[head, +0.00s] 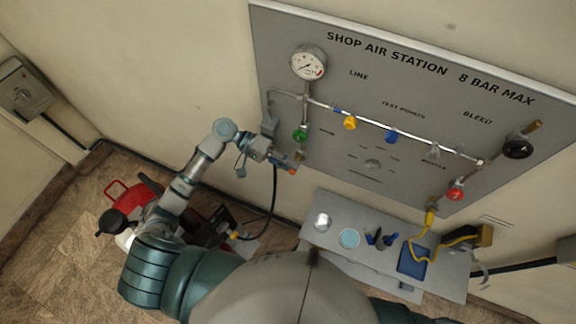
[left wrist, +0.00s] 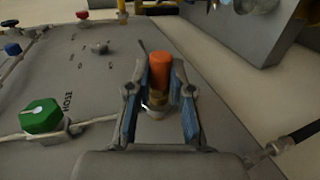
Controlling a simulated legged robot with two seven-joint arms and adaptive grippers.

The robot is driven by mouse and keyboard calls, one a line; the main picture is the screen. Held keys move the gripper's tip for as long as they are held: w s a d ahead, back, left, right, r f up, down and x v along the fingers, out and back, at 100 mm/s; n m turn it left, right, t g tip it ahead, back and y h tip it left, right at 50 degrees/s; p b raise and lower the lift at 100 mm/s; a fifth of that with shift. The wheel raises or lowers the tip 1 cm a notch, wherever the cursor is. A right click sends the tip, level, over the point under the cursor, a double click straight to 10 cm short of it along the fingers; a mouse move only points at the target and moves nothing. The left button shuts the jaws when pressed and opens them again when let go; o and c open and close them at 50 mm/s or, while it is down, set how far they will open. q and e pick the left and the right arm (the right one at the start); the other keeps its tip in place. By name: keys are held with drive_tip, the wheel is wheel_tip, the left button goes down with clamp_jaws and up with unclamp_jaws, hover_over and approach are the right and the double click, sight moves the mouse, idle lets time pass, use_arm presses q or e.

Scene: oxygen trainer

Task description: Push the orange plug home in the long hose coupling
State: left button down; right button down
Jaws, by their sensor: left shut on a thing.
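The orange plug (head: 291,172) is a short cylinder at the tip of my left gripper (head: 284,163), in front of the panel's left side. In the left wrist view the plug (left wrist: 159,68) stands between the two blue-padded fingers of my left gripper (left wrist: 160,82), which are shut on it. A brass fitting (left wrist: 157,97) shows directly below the plug, between the fingers. Whether the plug is fully seated in it cannot be told. A black hose (left wrist: 304,134) with a metal end fitting (left wrist: 268,151) lies at the lower right. My right gripper is out of view.
The grey panel (head: 330,150) carries a gauge (head: 308,63), a green knob (head: 300,135) close to my left gripper, and yellow, blue and red knobs. A shelf (head: 330,235) with small items sits below. A red machine (head: 140,205) stands on the floor at left.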

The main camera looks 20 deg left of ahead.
use_arm(q)
drive_tip(key=shift+w, duration=0.15)
drive_tip(key=c, duration=1)
unclamp_jaws()
drive_tip(key=shift+o, duration=0.2)
drive_tip(key=shift+a, duration=0.15)
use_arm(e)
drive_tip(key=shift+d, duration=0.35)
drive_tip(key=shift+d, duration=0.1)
use_arm(q)
drive_tip(key=v, duration=1.2)
drive_tip(key=shift+a, duration=0.15)
drive_tip(key=shift+f, duration=0.15)
